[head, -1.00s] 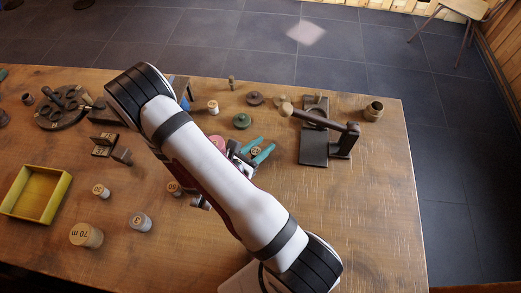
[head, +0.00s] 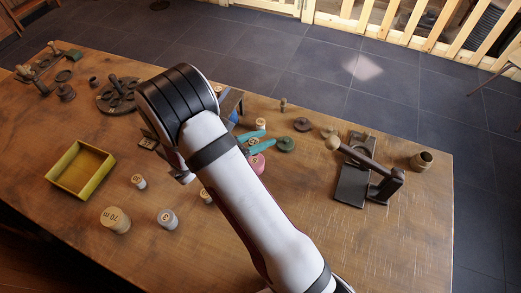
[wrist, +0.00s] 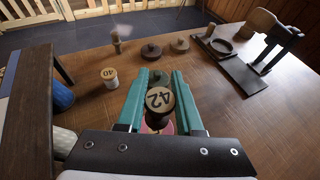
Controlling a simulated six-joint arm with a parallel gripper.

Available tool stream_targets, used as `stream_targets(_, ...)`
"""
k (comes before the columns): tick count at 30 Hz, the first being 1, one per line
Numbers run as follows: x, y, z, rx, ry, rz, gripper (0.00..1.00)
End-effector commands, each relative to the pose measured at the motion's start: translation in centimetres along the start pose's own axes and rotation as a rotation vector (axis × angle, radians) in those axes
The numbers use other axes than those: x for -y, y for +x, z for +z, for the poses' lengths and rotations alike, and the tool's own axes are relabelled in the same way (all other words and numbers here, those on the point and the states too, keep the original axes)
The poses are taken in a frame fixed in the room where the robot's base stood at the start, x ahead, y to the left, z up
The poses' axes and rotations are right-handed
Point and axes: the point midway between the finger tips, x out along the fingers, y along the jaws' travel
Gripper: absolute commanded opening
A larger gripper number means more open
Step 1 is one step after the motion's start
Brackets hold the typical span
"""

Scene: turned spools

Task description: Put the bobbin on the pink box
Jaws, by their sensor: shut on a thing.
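A pink thing (head: 257,163), perhaps the pink box, shows just below the gripper, partly hidden by my arm. In the wrist view only a sliver of pink (wrist: 156,130) shows beneath the bobbin. I cannot tell whether the bobbin touches it.
A green spool (head: 286,144) stands close beyond the fingertips. A cream spool marked 40 (wrist: 109,78) and a blue thing (wrist: 61,95) are on the left. A dark stand with a wooden-knobbed arm (head: 365,170) is on the right. A yellow tray (head: 60,184) is far left.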

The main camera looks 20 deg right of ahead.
Motion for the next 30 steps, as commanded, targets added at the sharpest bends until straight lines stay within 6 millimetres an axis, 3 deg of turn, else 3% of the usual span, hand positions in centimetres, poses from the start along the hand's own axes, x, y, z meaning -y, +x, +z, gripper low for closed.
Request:
stream_targets(3, 0.1, 1.1, -2.6, -0.001, -0.005, 0.0, 0.0)
stream_targets(6, 0.0, 1.5, -3.7, -0.001, -0.002, 0.0, 0.0)
stream_targets(16, 0.1, 1.7, -4.0, -0.001, 0.0, 0.001, 0.0)
stream_targets(17, 0.0, 1.7, -4.0, -0.001, 0.0, 0.001, 0.39)
stream_targets(21, 0.0, 1.7, -4.0, -0.001, 0.0, 0.001, 0.64)
stream_targets(30, 0.0, 1.6, -3.8, -0.001, 0.0, 0.001, 0.65)
